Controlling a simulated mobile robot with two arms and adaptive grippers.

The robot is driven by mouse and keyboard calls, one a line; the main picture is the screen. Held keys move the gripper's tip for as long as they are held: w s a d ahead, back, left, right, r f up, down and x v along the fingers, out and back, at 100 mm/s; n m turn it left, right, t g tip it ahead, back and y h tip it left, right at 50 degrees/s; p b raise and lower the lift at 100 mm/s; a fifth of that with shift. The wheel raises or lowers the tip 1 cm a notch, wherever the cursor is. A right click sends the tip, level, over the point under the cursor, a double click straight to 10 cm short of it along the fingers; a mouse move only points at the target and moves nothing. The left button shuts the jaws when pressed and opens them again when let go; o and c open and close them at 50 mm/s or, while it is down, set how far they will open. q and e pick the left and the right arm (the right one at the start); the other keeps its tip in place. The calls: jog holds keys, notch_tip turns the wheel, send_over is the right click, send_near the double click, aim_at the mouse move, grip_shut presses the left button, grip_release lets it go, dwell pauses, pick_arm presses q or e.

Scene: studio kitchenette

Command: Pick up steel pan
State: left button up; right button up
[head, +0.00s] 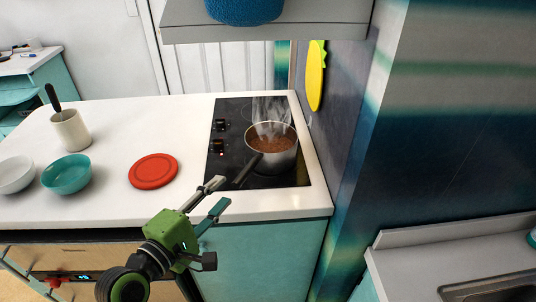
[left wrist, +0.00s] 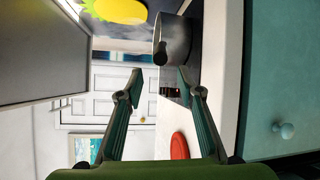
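The steel pan (head: 283,159) stands upright on the black cooktop (head: 229,137), with brown contents and steam rising from it. Its dark handle (head: 247,171) points toward the lower left, at the counter's front edge. My left gripper (head: 218,196) is open and empty, just in front of the handle's end. In the left wrist view, the pan (left wrist: 178,38) and its round handle end (left wrist: 160,56) lie ahead of the open fingers, apart from them. My right gripper is in neither view.
A red round mat or trivet (head: 153,170), a teal bowl (head: 66,174), a white bowl (head: 15,174) and a utensil crock (head: 70,131) stand left on the white counter. A shelf (head: 265,28) hangs above. A wall with a yellow pineapple-shaped board (head: 315,78) borders the cooktop's right side.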

pick_arm(q)
send_near(255, 159)
jog(key=w+f, duration=0.1)
jog(key=w, duration=0.1)
jog(key=x, duration=0.2)
jog(key=p+x, duration=0.1)
jog(key=x, duration=0.1)
jog(key=p+x, duration=0.1)
jog(key=x, duration=0.1)
jog(key=shift+s+d+f, duration=0.15)
jog(key=shift+s+d, duration=0.05)
jog(key=shift+d, duration=0.2)
jog(key=shift+s, duration=0.1)
grip_shut()
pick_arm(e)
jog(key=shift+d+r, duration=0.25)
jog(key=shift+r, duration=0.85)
pick_arm(q)
jog(key=shift+r, duration=0.4)
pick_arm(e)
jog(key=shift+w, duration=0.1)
